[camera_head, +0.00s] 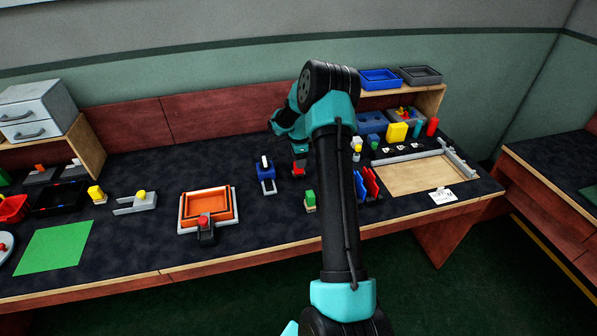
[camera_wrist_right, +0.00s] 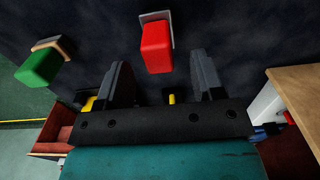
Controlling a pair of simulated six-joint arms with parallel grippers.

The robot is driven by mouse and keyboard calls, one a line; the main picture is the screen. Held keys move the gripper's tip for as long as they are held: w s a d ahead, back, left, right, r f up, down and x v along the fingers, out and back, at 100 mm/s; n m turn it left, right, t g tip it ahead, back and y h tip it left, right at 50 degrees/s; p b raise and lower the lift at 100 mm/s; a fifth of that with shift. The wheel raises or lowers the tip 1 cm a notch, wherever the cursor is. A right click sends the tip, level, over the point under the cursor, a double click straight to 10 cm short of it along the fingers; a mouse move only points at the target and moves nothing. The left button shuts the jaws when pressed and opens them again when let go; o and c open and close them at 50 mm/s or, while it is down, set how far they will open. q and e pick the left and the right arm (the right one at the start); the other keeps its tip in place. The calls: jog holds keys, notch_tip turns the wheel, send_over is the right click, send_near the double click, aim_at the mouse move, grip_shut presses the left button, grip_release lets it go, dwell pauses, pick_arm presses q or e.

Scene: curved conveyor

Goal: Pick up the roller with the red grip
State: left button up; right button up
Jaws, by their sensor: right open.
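The roller with the red grip (camera_head: 298,164) stands on the dark tabletop near the middle in the head view. In the right wrist view its red grip (camera_wrist_right: 157,48) points toward the camera, with a grey part behind it. My right gripper (camera_head: 299,146) is just above it in the head view. In the right wrist view the right gripper (camera_wrist_right: 160,62) is open, with its fingers apart on either side of the red grip's near end. No contact is visible. My left gripper is not in view.
A green-gripped tool (camera_head: 310,198) stands close by and also shows in the right wrist view (camera_wrist_right: 38,66). A blue piece with a grey frame (camera_head: 267,170) is to the left. Red and blue upright panels (camera_head: 370,181) are to the right. An orange tray (camera_head: 208,206) lies left.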

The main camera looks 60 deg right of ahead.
jog(key=shift+a+f, duration=0.1)
jog(key=shift+f, duration=2.5)
jog(key=shift+c, duration=0.4)
jog(key=c, duration=1)
jog(key=shift+r, duration=0.15)
notch_tip(320, 180, up, 10)
jog(key=shift+f, duration=0.1)
